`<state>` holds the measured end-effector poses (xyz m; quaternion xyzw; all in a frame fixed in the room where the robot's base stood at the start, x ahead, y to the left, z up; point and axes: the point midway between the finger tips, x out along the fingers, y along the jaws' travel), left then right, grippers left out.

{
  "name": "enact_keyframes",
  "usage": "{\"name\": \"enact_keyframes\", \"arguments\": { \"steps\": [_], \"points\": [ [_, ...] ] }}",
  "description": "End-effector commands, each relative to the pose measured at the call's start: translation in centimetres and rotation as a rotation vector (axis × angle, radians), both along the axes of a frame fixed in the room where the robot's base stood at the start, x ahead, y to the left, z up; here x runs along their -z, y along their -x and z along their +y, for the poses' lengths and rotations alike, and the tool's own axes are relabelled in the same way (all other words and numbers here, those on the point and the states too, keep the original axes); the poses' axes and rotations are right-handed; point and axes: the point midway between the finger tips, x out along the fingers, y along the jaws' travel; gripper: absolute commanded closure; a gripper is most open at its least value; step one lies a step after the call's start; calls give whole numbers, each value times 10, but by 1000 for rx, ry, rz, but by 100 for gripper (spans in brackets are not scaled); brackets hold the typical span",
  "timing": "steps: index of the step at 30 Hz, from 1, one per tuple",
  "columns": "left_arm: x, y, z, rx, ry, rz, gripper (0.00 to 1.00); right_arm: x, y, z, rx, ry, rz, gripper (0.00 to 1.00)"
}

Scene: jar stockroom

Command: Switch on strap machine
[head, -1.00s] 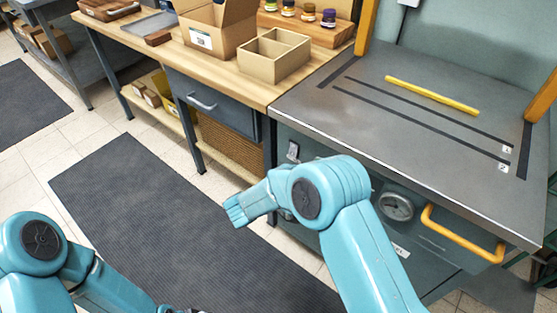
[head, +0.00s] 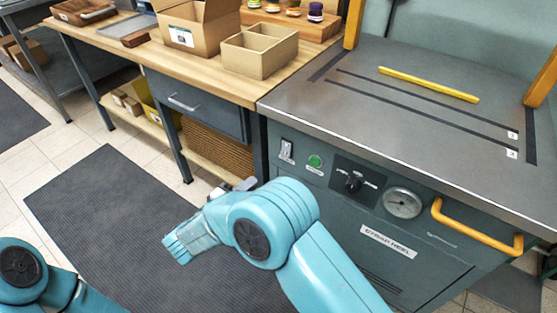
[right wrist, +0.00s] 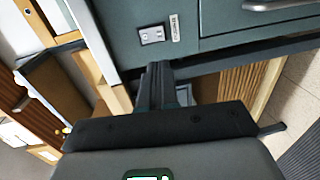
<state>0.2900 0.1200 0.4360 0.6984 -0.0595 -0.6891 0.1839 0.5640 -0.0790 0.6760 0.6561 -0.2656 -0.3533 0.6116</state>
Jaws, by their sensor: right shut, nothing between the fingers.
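The strap machine (head: 400,215) has a grey-green front under a steel top. A switch on a light plate (head: 287,150) sits at the left end of its front; its position is too small to read. A green button (head: 315,162), a black dial (head: 354,183) and a gauge (head: 403,203) follow to the right. My right gripper (head: 243,185) shows partly behind my right arm, low and left of the switch. In the right wrist view its fingers (right wrist: 160,80) are shut and empty, below a small pale plate (right wrist: 152,35) on a grey-green panel. My left gripper is out of view.
A yellow bar handle (head: 478,236) juts from the machine's front. A yellow rod (head: 428,84) lies on its top. Left stands a wooden bench (head: 150,55) with an open carton (head: 190,35) and a divided box (head: 260,55). A dark mat (head: 100,210) covers clear floor.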

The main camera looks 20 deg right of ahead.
Motion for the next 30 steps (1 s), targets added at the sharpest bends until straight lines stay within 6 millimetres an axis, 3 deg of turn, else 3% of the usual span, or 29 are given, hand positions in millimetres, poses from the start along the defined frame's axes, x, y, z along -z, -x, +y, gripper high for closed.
{"name": "enact_keyframes", "arguments": {
  "steps": [7, 21, 30],
  "points": [
    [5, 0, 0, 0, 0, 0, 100, 4, -10, -10, 2, -1, 1, 100],
    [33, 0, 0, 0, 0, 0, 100, 19, -69, -84, 3, -2, -1, 100],
    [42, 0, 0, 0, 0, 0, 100, 20, -88, -108, 1, 0, 0, 100]
  ]
}}
